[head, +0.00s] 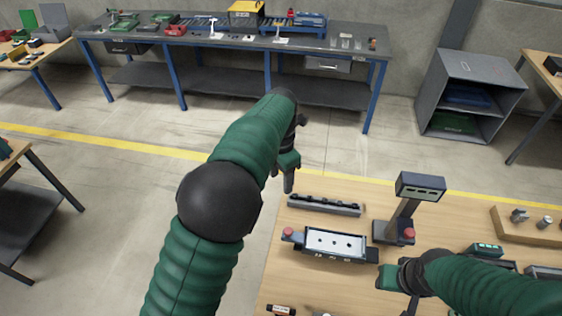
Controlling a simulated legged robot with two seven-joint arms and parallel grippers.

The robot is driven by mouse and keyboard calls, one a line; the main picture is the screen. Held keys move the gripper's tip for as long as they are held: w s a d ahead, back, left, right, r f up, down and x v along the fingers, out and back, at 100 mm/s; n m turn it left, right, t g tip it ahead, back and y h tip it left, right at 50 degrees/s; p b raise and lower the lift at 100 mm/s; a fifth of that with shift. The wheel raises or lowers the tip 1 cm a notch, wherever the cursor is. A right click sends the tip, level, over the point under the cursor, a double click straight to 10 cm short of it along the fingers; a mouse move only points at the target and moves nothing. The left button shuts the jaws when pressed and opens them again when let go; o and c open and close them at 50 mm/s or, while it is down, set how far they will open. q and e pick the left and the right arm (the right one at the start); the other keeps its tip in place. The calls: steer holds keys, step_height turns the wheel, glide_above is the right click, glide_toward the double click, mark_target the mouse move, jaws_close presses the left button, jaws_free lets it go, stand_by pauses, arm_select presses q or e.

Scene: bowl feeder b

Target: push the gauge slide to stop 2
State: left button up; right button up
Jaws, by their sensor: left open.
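A fixture with a white dotted plate and dark frame (335,243) lies on the wooden table, with small marks along its front edge. A red knob (288,232) on a grey piece sits at its left end; this looks like the gauge slide, but I cannot read the stop numbers. My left gripper (289,184) is open and empty, pointing down near the table's far left edge, apart from the fixture. My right gripper (392,290) is near the fixture's right end; its jaws are too unclear to tell.
A long dark rail (324,205) lies behind the fixture. A display post (420,187) with a red button (409,233) stands to the right. A wooden tray (530,227) with metal parts is further right. Small items lie at the front edge.

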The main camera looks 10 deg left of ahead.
arm_select(q)
step_height(320, 180, up, 10)
steer(key=b, duration=0.1)
steer(key=shift+r, duration=0.2)
